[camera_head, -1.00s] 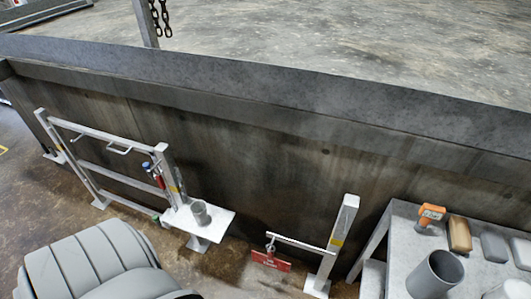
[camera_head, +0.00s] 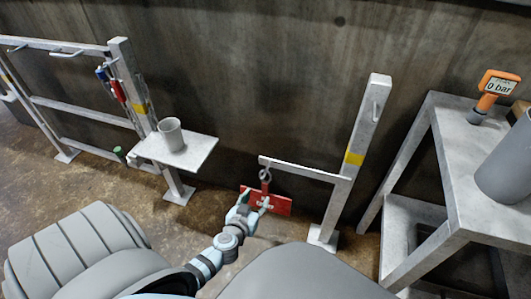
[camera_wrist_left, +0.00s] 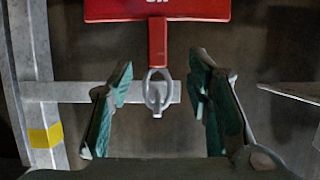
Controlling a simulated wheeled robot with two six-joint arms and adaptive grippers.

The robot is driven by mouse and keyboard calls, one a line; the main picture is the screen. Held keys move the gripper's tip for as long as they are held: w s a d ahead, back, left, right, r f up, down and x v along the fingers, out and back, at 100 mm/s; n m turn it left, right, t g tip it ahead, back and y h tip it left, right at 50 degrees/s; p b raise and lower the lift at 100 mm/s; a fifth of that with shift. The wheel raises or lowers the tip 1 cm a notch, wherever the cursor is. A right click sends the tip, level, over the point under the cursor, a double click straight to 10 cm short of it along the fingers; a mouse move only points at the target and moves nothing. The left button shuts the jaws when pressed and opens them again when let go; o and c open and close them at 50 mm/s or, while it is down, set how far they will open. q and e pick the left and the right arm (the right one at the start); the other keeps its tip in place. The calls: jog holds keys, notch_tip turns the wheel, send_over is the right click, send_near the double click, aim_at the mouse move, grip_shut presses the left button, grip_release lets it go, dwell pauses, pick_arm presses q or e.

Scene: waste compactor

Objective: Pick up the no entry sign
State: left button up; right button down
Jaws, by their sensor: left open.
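The no entry sign (camera_head: 279,204) is a red plate with a narrow red tab at its top, hanging from a ring and hook on the arm of a white post (camera_head: 345,170). In the left wrist view the red plate (camera_wrist_left: 190,10) is cut off by the top edge, and its tab (camera_wrist_left: 158,42) meets the metal ring (camera_wrist_left: 157,88). My left gripper (camera_head: 254,203) is open in front of the sign and overlaps its left part. In the left wrist view its two fingers (camera_wrist_left: 162,95) stand on either side of the ring, with a gap to each. My right gripper does not show.
A small white shelf with a grey cup (camera_head: 171,134) stands left of the sign. A white gate frame (camera_head: 80,105) is further left. A table (camera_head: 455,150) with an orange gauge (camera_head: 496,86) and grey cylinder (camera_head: 508,160) is on the right. A concrete wall (camera_head: 260,80) rises behind.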

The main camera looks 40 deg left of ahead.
aim_at(264, 189)
pick_arm(q)
jog(key=b+x, duration=0.1)
jog(key=x, duration=0.2)
jog(key=b+x, duration=0.1)
jog(key=x, duration=0.2)
jog(key=b+x, duration=0.1)
jog(key=x, duration=0.2)
jog(key=shift+w+d+f, duration=0.1)
jog(key=shift+w+f, duration=0.05)
jog(key=shift+f, duration=0.3)
jog(key=shift+w, duration=0.1)
jog(key=shift+r, duration=0.1)
grip_shut()
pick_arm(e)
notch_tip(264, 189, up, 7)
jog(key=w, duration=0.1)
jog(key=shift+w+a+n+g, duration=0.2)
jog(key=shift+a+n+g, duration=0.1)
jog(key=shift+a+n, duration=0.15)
